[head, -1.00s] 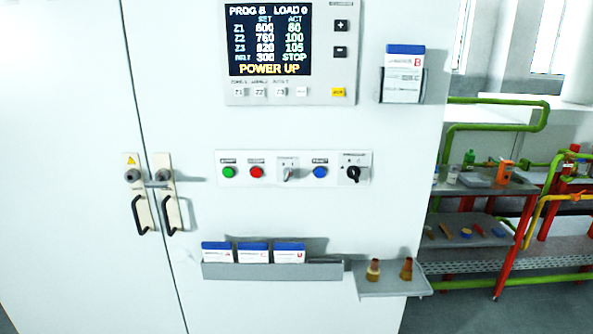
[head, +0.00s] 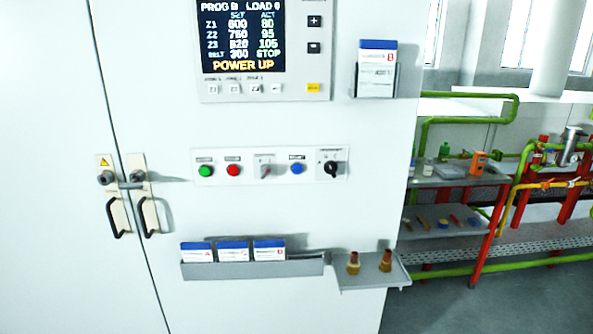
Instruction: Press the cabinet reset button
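The white cabinet (head: 60,180) fills the left and middle of the head view. Its button panel (head: 216,157) carries a green button (head: 205,171), a red button (head: 233,170), a grey selector switch (head: 265,171), a blue button (head: 297,169) and a black rotary switch (head: 332,169). The small labels above them are too blurred to read; the blue button's colour is clear. The display (head: 243,38) above reads POWER UP and STOP. Neither of my grippers is in view.
Below the panel, a grey card rack (head: 250,270) and a small shelf (head: 372,279) with two brown-and-yellow pieces stick out. A card holder (head: 374,90) is at upper right. Door handles (head: 117,215) are at left. A red-framed cart (head: 484,250) stands at right, beyond the cabinet.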

